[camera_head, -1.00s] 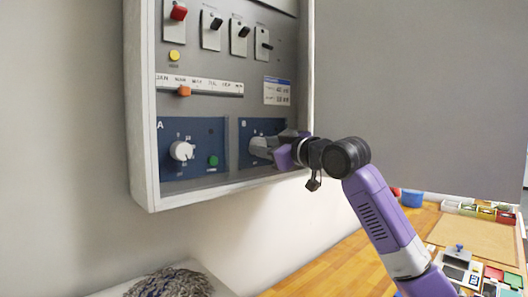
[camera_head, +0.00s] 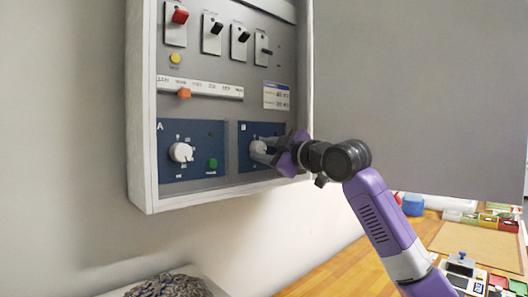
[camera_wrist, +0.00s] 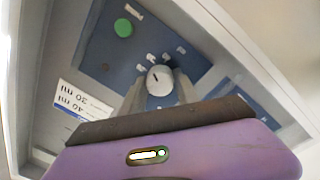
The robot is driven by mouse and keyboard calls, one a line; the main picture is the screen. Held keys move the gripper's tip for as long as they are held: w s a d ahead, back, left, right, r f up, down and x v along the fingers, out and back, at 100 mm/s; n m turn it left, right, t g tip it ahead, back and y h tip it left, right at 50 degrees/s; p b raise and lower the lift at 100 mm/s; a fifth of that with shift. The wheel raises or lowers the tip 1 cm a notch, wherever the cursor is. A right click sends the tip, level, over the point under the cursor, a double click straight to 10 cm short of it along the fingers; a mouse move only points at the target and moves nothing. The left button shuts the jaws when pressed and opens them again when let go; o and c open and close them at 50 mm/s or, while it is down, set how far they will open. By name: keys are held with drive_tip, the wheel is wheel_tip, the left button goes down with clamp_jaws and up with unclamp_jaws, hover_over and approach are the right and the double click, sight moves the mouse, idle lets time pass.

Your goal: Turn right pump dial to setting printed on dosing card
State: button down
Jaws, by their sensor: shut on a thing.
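The right pump dial (camera_head: 257,147) is a white knob on the blue panel marked B (camera_head: 246,127), partly hidden by my gripper (camera_head: 264,153). In the wrist view the dial (camera_wrist: 159,79) sits between the two grey fingers of my gripper (camera_wrist: 160,90), which is shut on it. A dark pointer line shows on its face, with small printed marks around it, too blurred to read. The dosing card (camera_head: 276,95) is white with a blue top edge, fixed above panel B. It also shows rotated in the wrist view (camera_wrist: 80,101); its figures are hard to read.
Panel A's white dial (camera_head: 181,152) and green button (camera_head: 212,163) are left of panel B. Above are an orange slider (camera_head: 184,93), a yellow button (camera_head: 175,58) and several switches, one red (camera_head: 180,16). Panel B's green button (camera_wrist: 123,28) is near the held dial.

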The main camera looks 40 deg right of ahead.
drive_tip(key=shift+f, duration=0.1)
drive_tip(key=c, duration=0.9)
unclamp_jaws()
drive_tip(key=shift+s, duration=0.1)
drive_tip(key=s+b, duration=0.2)
drive_tip(key=s, duration=0.5)
drive_tip(key=shift+s, duration=0.3)
drive_tip(key=shift+s+f, duration=0.1)
